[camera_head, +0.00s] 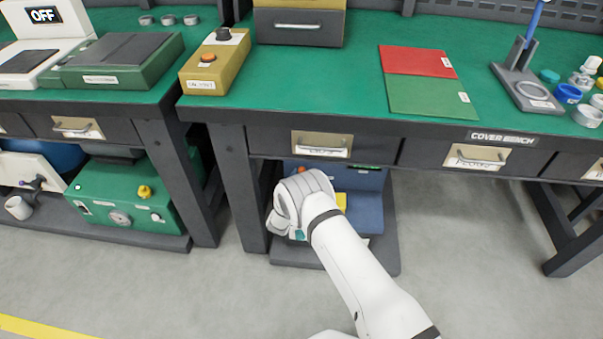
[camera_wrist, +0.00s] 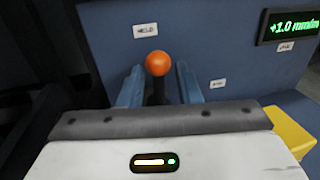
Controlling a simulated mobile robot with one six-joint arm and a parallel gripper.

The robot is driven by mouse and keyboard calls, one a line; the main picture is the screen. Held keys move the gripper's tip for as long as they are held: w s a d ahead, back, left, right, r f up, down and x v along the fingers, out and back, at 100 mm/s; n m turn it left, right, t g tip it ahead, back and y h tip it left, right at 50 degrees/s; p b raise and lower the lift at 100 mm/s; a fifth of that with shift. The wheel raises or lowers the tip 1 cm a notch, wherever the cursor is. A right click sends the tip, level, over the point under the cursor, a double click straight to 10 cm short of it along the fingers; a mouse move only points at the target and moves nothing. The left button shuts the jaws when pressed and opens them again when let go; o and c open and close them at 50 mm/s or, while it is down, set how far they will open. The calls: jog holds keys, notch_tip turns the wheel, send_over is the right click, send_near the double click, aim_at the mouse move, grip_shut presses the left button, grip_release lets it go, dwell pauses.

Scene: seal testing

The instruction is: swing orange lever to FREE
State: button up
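The orange lever's round knob (camera_wrist: 157,63) stands on a dark stem in front of a blue panel. My gripper (camera_wrist: 158,80) has its two blue-grey fingers apart, one on each side of the stem, with a visible gap to the left and right. The knob shows just beyond the fingertips. In the head view a bit of the orange knob (camera_head: 301,169) shows above my white wrist, which hides the fingers. The blue machine (camera_head: 365,208) sits on the low shelf under the bench. A small white label (camera_wrist: 146,31) is above the knob, too blurred to read.
A green display (camera_wrist: 291,23) reads about +1.0 and sits right of the lever. A yellow block (camera_wrist: 290,130) is close at my gripper's right. The bench drawer (camera_head: 322,146) overhangs the machine, and a dark bench leg (camera_head: 237,190) stands to its left.

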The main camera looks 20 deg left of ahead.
jog(key=shift+w+a+b, duration=0.25)
jog(key=shift+w+b, duration=0.05)
jog(key=shift+w, duration=0.95)
